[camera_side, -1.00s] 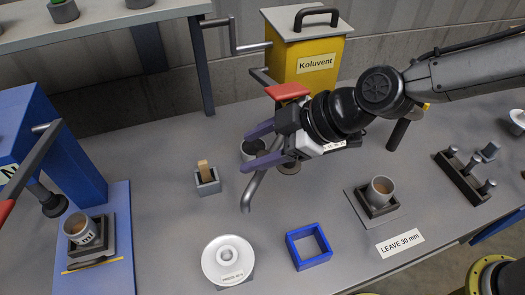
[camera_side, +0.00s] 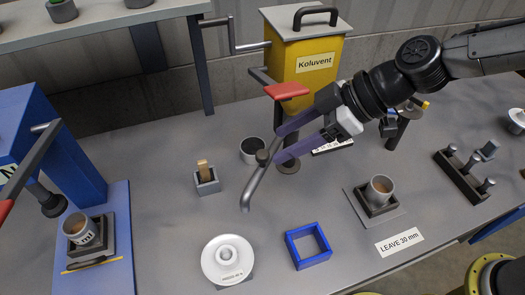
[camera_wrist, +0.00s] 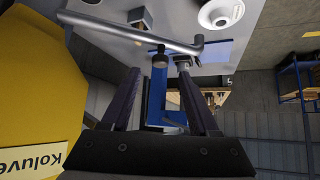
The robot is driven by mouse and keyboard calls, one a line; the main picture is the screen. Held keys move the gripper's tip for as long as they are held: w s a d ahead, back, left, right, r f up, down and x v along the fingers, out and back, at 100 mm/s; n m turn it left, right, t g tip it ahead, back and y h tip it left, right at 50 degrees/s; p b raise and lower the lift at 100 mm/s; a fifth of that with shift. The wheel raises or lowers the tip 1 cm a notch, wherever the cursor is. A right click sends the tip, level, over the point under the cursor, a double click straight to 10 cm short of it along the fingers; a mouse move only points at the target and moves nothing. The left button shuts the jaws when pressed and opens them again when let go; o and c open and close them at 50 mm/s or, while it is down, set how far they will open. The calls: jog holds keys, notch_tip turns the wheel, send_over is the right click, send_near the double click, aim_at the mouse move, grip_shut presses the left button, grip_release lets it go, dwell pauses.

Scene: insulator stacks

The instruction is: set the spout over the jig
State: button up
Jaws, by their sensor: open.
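The spout (camera_side: 256,180) is a bent grey metal tube running from the yellow Koluvent box's post, with a dark knob (camera_side: 262,157) on it. Its downturned end hangs over bare bench, left of the blue square frame. The spout also crosses the top of the wrist view (camera_wrist: 125,30). My gripper (camera_side: 278,145) is open, with its purple fingers pointing at the spout just right of the knob; the wrist view shows nothing gripped. A dark square holder (camera_side: 361,204) with a grey cup (camera_side: 379,189) stands at right, apart from the spout; I cannot tell surely that it is the jig.
The yellow box (camera_side: 305,60) and red lever (camera_side: 287,91) stand close behind my gripper. A white disc (camera_side: 228,260), blue frame (camera_side: 308,246) and small holder with a tan piece (camera_side: 206,181) surround the spout's end. A blue press (camera_side: 60,150) stands at left.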

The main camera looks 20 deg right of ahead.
aim_at(264, 154)
jog(key=x, duration=0.6)
jog(key=shift+a+f, duration=0.1)
jog(key=shift+f, duration=0.05)
grip_shut()
dwell(1.3)
